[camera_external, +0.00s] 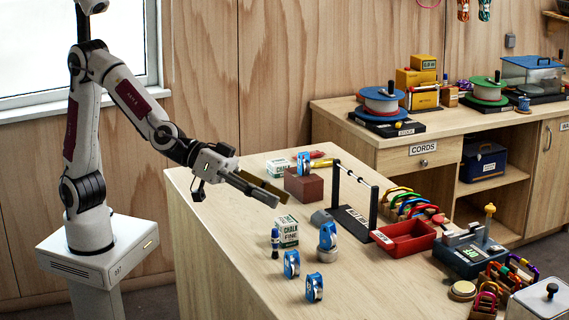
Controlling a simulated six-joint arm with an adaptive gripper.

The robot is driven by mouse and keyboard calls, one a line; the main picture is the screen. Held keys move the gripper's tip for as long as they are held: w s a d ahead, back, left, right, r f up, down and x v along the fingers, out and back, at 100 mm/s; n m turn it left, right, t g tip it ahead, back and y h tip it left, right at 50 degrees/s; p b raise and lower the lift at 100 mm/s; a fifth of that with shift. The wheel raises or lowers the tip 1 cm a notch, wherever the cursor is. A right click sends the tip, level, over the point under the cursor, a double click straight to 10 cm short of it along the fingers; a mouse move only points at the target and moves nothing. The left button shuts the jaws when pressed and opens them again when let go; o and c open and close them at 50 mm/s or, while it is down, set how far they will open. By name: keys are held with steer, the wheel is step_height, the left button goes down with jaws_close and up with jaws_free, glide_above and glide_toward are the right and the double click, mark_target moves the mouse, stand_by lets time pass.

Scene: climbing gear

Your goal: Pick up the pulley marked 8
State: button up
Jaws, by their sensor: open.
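Several blue and silver pulleys are on the wooden table (215,205). One pulley (304,163) sits on a red-brown block (305,188). Another pulley (328,236) rests on a small grey round piece (327,254). Two more pulleys stand near the front, one pulley (291,264) to the left and one pulley (314,288) nearest the camera. Their markings are too small to read, so I cannot tell which is marked 8.
A dark rack (353,220) with a bar and a red tray (406,238) are to the right. The table's left part is clear.

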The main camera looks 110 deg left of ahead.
steer(key=w+f+n+t+y, duration=0.1)
steer(key=w+f+n+y, duration=0.15)
steer(key=w, duration=0.25)
steer(key=n+g+y, duration=0.3)
steer(key=n+y, duration=0.1)
steer(key=y, duration=0.8)
glide_toward(308, 279)
steer(key=shift+h, duration=0.25)
steer(key=x, duration=0.2)
steer(key=r+x, duration=0.1)
steer(key=x, duration=0.1)
steer(key=shift+w, duration=0.15)
steer(key=shift+s+f, duration=0.3)
steer(key=shift+f, duration=0.05)
steer(key=shift+x, duration=1.3)
steer(key=shift+w+a, duration=0.1)
steer(key=shift+w, duration=0.05)
